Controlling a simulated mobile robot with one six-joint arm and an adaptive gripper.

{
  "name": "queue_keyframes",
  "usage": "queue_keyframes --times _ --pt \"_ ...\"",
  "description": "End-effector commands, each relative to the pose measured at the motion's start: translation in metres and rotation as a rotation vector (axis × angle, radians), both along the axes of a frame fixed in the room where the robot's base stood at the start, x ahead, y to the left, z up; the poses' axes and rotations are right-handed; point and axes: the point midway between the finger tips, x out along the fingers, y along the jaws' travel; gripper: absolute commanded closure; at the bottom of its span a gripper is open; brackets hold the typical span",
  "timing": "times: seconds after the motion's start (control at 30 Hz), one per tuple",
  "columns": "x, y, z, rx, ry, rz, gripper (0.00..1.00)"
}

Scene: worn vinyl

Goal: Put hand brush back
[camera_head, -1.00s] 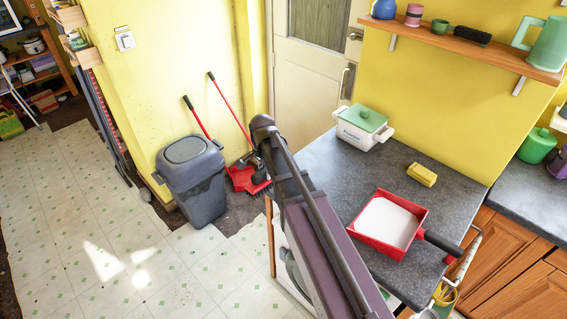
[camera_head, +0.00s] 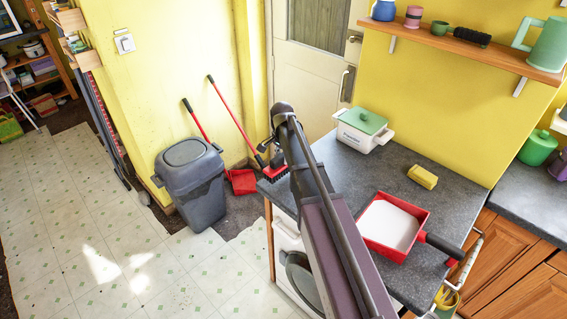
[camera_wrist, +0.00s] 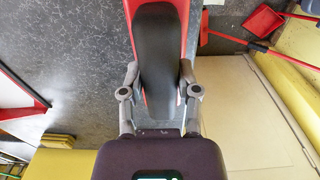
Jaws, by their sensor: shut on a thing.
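The hand brush (camera_head: 275,174), red with dark bristles, is in my gripper (camera_head: 272,152) at the back left corner of the grey worktop in the head view. In the wrist view its black and red handle (camera_wrist: 157,45) lies between the two fingers of my gripper (camera_wrist: 160,92), which are closed against its sides. My arm hides part of the brush in the head view. Whether the brush touches the worktop, I cannot tell. A red pan (camera_head: 393,224) with a white inside and a black handle lies on the worktop.
The worktop (camera_head: 345,170) also holds a white pot with a green lid (camera_head: 362,130) and a yellow sponge (camera_head: 422,177). A grey bin (camera_head: 190,185), a red long-handled broom and a red dustpan (camera_head: 242,181) stand left. A wall shelf (camera_head: 480,52) holds cups and a dark brush.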

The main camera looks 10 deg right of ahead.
Motion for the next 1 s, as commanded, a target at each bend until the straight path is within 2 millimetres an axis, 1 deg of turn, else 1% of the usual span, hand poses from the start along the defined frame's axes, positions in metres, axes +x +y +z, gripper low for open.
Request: queue_keyframes --times 0.17,0.3,0.33,0.5,0.63,0.77,1.0 --pt "0.003 -0.002 0.0 0.0 0.0 -0.001 0.96" --pt "0.013 -0.011 -0.002 0.0 0.0 -0.002 0.96" --pt "0.01 -0.009 -0.007 0.0 0.0 -0.001 0.96" --pt "0.01 -0.009 -0.023 0.0 0.0 0.0 0.96" --pt "0.01 -0.008 -0.032 0.0 0.0 0.0 0.96" --pt "0.01 -0.008 -0.037 0.0 0.0 0.0 0.96" --pt "0.01 -0.008 -0.036 0.0 0.0 0.001 0.96"
